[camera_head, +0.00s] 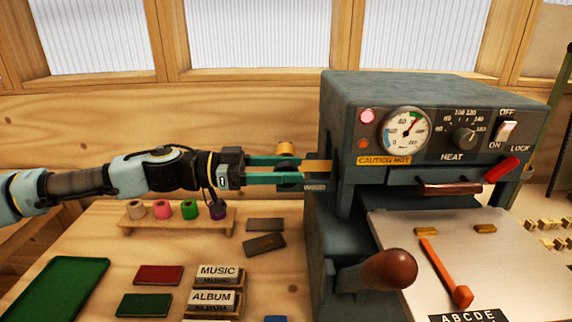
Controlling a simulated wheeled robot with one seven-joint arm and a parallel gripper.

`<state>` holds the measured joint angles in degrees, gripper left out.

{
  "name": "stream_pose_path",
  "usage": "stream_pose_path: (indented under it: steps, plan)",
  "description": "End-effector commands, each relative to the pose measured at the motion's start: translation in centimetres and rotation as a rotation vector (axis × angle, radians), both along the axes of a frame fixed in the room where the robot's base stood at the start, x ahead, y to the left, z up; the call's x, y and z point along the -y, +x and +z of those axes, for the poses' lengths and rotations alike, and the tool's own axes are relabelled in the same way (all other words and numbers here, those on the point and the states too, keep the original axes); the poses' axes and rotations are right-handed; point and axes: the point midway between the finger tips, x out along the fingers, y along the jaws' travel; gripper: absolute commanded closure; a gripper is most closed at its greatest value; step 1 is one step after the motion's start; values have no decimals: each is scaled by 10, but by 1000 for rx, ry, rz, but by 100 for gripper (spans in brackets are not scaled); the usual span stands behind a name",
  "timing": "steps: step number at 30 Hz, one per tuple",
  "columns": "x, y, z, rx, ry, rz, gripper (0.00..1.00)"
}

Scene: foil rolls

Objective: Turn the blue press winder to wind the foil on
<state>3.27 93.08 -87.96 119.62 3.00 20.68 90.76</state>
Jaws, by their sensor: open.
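The grey press (400,95) stands at the right. On its left side a gold foil roll (285,149) sticks up just behind my gripper, and a gold foil strip (320,167) runs from there to the press. My gripper (300,171) reaches in from the left, level, with its two green fingers apart, one above the other. A dark round part (287,168) shows between and behind the fingers, at the place of the winder. I cannot tell its blue colour clearly or whether the fingers touch it; the fingers hide most of it.
A wooden rack (180,221) with several coloured foil rolls stands below my arm. Book covers and type blocks lie on the table (105,236). A brown-knobbed lever (388,270) juts out at the press front. A label reads "CAUTION HOT" (384,160).

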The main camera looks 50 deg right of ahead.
Motion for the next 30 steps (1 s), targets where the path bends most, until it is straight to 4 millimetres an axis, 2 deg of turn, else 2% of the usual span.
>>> stream_pose_path:
  steps: [5, 21, 30]
  plan:
    - [0, 0, 0, 0, 0, 0, 40]
    - [0, 0, 0, 0, 0, 0, 100]
    - [0, 0, 0, 1, 1, -1, 100]
